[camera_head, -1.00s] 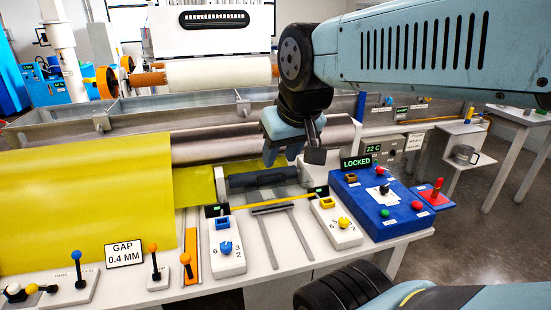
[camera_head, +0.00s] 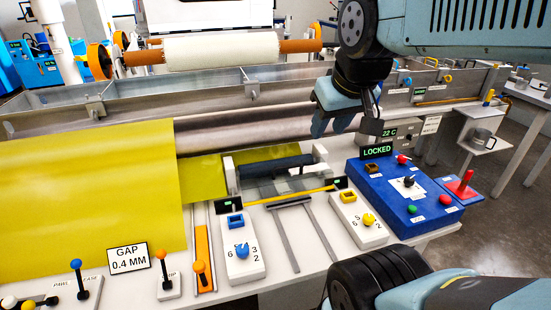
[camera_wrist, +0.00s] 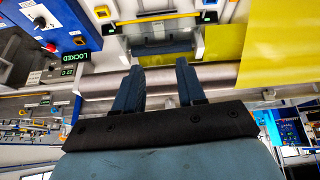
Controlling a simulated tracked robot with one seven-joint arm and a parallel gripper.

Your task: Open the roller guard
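The roller guard appears to be a clear panel (camera_head: 283,186) with a yellow bar (camera_head: 290,197) along its front edge, low in front of a dark roller (camera_head: 276,165). The yellow bar also shows at the top of the wrist view (camera_wrist: 168,17). A sign reading LOCKED (camera_head: 377,151) stands at the back of a blue control box (camera_head: 385,205), right of the guard. My gripper (camera_head: 346,122) is above and behind the guard's right end, near the metal roller. In the wrist view its two fingers (camera_wrist: 160,88) are apart with nothing between them.
A yellow sheet (camera_head: 90,195) covers the left. A red lever (camera_head: 465,182) stands right of the blue box. Small levers (camera_head: 80,280) line the front left.

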